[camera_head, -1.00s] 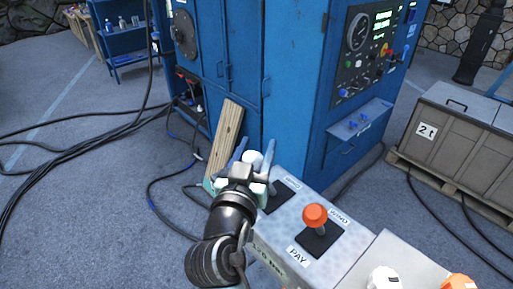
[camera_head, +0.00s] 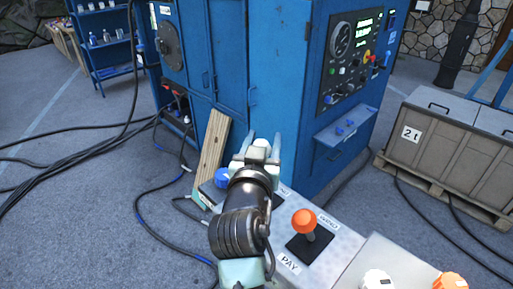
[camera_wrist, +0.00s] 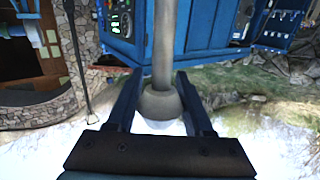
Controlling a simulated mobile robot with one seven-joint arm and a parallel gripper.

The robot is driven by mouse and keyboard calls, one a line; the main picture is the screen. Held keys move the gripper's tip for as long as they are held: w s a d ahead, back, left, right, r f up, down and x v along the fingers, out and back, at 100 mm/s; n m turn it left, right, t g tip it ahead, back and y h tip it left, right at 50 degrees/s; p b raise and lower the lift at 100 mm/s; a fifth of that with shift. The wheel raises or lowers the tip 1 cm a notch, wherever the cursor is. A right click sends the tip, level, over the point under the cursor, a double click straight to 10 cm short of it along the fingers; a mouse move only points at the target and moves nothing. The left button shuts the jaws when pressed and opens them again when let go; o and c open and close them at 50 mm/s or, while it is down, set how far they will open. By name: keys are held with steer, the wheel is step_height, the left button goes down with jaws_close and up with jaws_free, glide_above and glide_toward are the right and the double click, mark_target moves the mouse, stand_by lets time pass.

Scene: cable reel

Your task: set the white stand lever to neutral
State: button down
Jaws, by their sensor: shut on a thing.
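The white stand lever (camera_head: 261,144) shows only its pale knob in the head view, between the two fingers of my gripper (camera_head: 260,150). My gripper is shut on it. My wrist and forearm hide its shaft and slot, so its tilt cannot be told. In the wrist view, a grey rod (camera_wrist: 163,45) with a rounded collar (camera_wrist: 160,102) stands between my fingers. The control stand (camera_head: 345,246) lies below and to the right of my arm. Its orange lever (camera_head: 305,222) stands to the right, and a blue knob (camera_head: 222,178) shows just left of my gripper.
White (camera_head: 378,281) and orange (camera_head: 451,282) knobs sit on a box at the bottom right. A wooden plank (camera_head: 210,148) leans on the blue machine (camera_head: 285,90) behind my gripper. Cables (camera_head: 90,155) lie on the floor at left. A crate (camera_head: 440,145) stands at right.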

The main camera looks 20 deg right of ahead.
steer(key=shift+s+d+f, duration=0.1)
steer(key=shift+d+f, duration=0.15)
steer(key=shift+f, duration=0.35)
steer(key=c, duration=0.7)
jaws_free()
steer(key=o, duration=0.4)
steer(key=shift+d, duration=0.1)
steer(key=shift+r, duration=0.15)
steer(key=shift+a, duration=0.2)
steer(key=b+v, duration=0.4)
steer(key=v, duration=0.8)
steer(key=shift+s+a+b, duration=0.25)
steer(key=shift+s+b, duration=0.05)
steer(key=shift+r, duration=0.15)
